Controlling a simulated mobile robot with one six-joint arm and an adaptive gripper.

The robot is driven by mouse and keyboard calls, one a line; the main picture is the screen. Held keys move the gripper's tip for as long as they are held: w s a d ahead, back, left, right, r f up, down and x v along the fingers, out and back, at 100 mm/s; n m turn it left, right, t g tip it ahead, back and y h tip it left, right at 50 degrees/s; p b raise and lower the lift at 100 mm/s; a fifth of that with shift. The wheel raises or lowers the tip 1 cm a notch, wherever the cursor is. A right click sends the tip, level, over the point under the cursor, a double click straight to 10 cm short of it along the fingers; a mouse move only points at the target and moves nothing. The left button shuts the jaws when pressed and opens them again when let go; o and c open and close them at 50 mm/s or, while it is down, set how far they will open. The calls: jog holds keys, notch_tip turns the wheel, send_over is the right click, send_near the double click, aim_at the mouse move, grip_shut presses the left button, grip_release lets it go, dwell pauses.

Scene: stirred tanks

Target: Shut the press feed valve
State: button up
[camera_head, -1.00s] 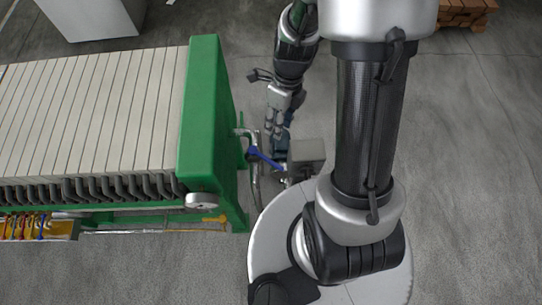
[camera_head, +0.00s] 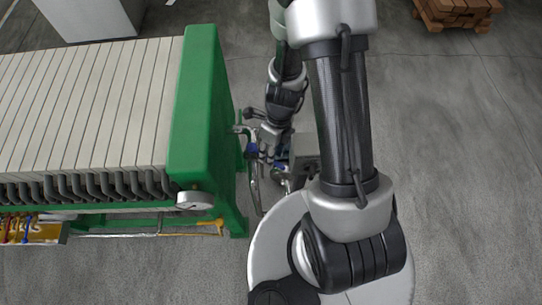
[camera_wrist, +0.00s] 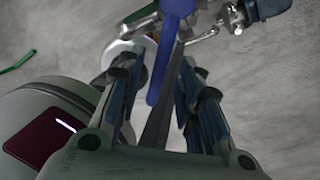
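The press feed valve shows as a blue lever (camera_wrist: 171,50) on metal pipework in the wrist view. A small part of the lever (camera_head: 252,150) shows in the head view beside the green end frame; my gripper hides the rest. My gripper (camera_wrist: 160,72) is open, with one finger on each side of the lever. The lever runs lengthwise between the fingers, and a gap shows on the right side. I cannot tell whether either finger touches it. In the head view my gripper (camera_head: 264,153) is just right of the press.
The filter press has a green end frame (camera_head: 199,105) and pale plates (camera_head: 85,105) on the left. A yellow handle (camera_head: 211,224) is low on its front. A grey box (camera_head: 304,148) stands close right of my gripper. Open floor is on the right.

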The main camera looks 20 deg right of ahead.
jog(key=shift+a+f, duration=0.1)
jog(key=shift+f, duration=0.35)
jog(key=shift+c, duration=0.2)
grip_shut()
dwell(0.4)
